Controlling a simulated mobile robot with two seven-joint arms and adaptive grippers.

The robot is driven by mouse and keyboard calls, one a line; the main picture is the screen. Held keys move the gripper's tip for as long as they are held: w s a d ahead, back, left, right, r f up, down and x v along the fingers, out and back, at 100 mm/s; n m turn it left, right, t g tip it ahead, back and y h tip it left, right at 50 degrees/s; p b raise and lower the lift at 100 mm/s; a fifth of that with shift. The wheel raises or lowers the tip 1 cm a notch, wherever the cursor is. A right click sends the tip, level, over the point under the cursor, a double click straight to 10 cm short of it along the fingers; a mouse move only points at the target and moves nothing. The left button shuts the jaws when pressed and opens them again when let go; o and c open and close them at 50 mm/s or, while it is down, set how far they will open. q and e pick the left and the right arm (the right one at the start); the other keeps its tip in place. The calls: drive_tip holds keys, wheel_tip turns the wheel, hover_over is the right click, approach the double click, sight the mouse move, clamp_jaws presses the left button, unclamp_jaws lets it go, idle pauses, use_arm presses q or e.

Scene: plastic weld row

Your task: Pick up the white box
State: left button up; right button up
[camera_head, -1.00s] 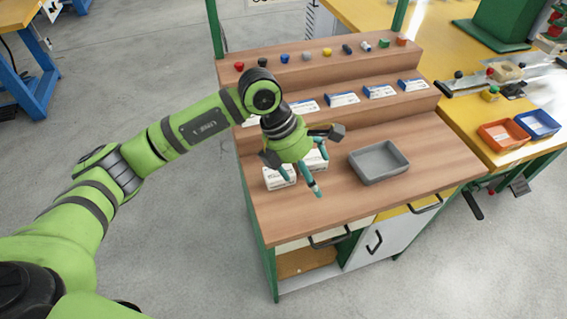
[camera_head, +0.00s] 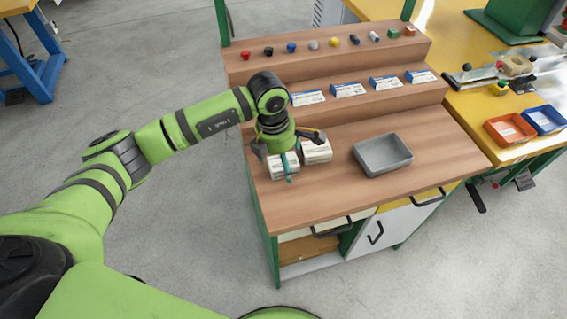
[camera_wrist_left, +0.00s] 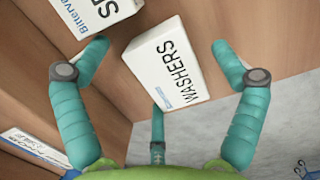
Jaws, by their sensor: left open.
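Two white boxes stand on the wooden workbench top. One white box (camera_head: 284,166) is at the left; its label reads WASHERS in the left wrist view (camera_wrist_left: 168,66). The other white box (camera_head: 317,151) is just right of it and also shows at the top of the left wrist view (camera_wrist_left: 98,12). My left gripper (camera_head: 288,165) is open, pointing down over the WASHERS box. In the left wrist view its teal fingers (camera_wrist_left: 160,80) spread around that box, with no grip visible. My right gripper is not in view.
A grey tray (camera_head: 383,170) lies right of the boxes on the bench. Behind, a step holds several blue-and-white labelled cards (camera_head: 348,90), and a higher shelf holds several small coloured parts (camera_head: 314,44).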

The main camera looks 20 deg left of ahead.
use_arm(q)
drive_tip(key=c, duration=1.4)
drive_tip(key=shift+o, duration=0.2)
drive_tip(key=shift+r, duration=0.15)
